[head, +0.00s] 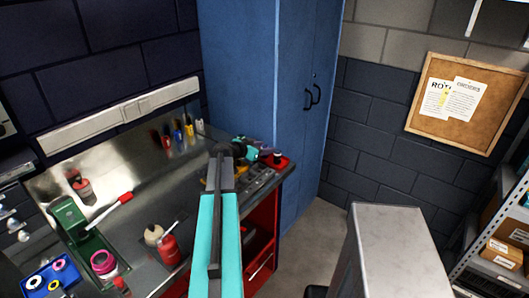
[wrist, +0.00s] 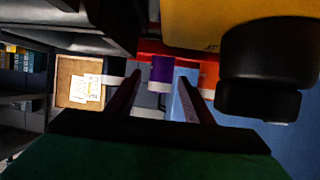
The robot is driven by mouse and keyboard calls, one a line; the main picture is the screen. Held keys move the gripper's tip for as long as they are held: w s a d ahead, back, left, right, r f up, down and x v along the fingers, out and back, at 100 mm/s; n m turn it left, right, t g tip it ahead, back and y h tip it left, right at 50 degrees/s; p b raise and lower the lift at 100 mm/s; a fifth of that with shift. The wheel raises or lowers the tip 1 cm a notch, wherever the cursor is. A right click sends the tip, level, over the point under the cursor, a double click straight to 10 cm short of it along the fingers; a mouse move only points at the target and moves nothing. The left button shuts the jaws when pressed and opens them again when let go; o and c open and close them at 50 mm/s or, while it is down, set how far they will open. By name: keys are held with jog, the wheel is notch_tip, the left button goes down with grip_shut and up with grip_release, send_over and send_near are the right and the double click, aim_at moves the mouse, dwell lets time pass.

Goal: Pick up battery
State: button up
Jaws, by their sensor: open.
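My gripper (head: 222,152) is over the far right end of the steel bench. In the wrist view my gripper (wrist: 160,83) is open, its two dark fingers apart with nothing held. A small purple cylinder with a white end (wrist: 160,72) shows between the fingers, beyond them; I cannot tell whether it is level with the tips. It seems to be the small dark cylinder (head: 277,157) on a red tray (head: 285,164) at the bench end. I cannot tell for certain which thing is the battery. My arm hides part of the bench.
A yellow body (wrist: 205,22) with a thick black round part (wrist: 265,65) sits close to my gripper in the wrist view. A blue cabinet (head: 255,90) stands beyond the bench.

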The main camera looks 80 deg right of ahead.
aim_at(264, 145)
grip_shut()
dwell(0.3)
jog(key=shift+r, duration=0.1)
jog(key=shift+r+b, duration=1.8)
jog(key=shift+r, duration=3.15)
